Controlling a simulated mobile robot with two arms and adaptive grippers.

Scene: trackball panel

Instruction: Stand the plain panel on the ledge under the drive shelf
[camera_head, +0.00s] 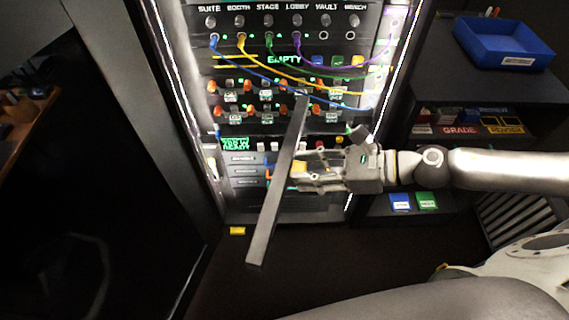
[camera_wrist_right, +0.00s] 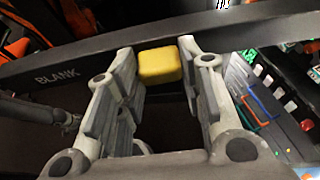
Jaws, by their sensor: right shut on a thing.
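My right gripper (camera_head: 300,172) is shut on a yellow grip block (camera_wrist_right: 160,65) on the plain panel. The dark panel (camera_head: 277,192) shows nearly edge-on as a long, tilted bar in front of the rack, its top leaning right. In the right wrist view its face (camera_wrist_right: 110,70) bears the word BLANK. The drive shelf (camera_head: 243,170) seems to be the row of slots under a green-lit display, left of the panel. The panel and gripper hide part of it. I cannot make out the ledge clearly. My left gripper is not in view.
Colored cables (camera_head: 290,78) hang across the upper rack front near the panel's top. A small yellow piece (camera_head: 237,230) lies at the rack's foot. A dark shelf unit with a blue bin (camera_head: 505,42) stands at right. The floor before the rack looks mostly clear.

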